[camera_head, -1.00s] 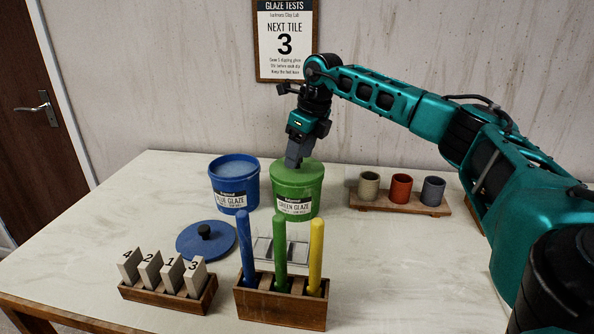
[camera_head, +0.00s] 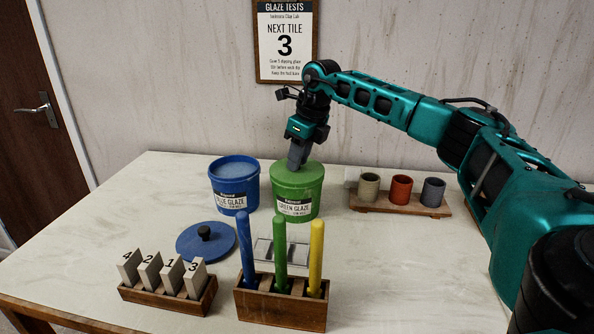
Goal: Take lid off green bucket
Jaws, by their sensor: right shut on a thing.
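The green bucket (camera_head: 296,207) stands upright on the table, with its label facing me. Its green lid (camera_head: 311,173) sits on top. My right gripper (camera_head: 295,164) reaches down from above and is shut at the middle of the lid, on its knob, which the fingers hide. I cannot see any gap between lid and bucket. My left gripper is not in view.
An open blue bucket (camera_head: 234,186) stands close on the left, its blue lid (camera_head: 220,241) flat on the table. Numbered tiles in a rack (camera_head: 170,293), a wooden holder (camera_head: 281,306) with colored sticks, and cups on a board (camera_head: 396,204) stand around. The table's left side is clear.

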